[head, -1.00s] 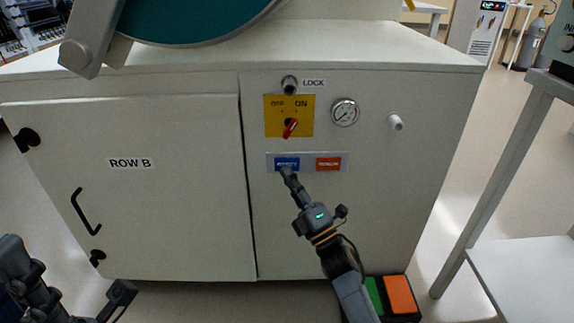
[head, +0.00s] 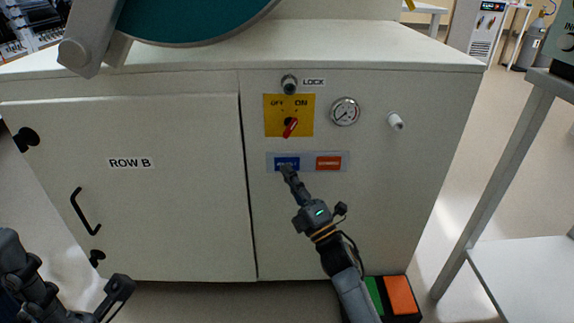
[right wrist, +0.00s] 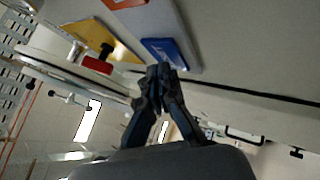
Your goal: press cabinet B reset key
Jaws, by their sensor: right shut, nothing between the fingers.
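The cabinet labelled ROW B (head: 200,215) has a grey strip (head: 312,169) on its front with a blue key (head: 288,161) and an orange-red key (head: 328,163). The lettering on the keys is too small to read surely. My right gripper (head: 286,171) is shut and empty, its tips over the lower edge of the blue key in the head view. In the right wrist view the shut fingertips (right wrist: 165,70) lie close to the blue key (right wrist: 172,54); I cannot tell whether they touch it.
Above the strip are a yellow plate (head: 272,120) with a red OFF/ON switch (head: 290,127), a lock knob (head: 289,84) and a gauge (head: 344,111). A white peg (head: 396,122) sticks out at right. A green and orange box (head: 400,295) stands on the floor.

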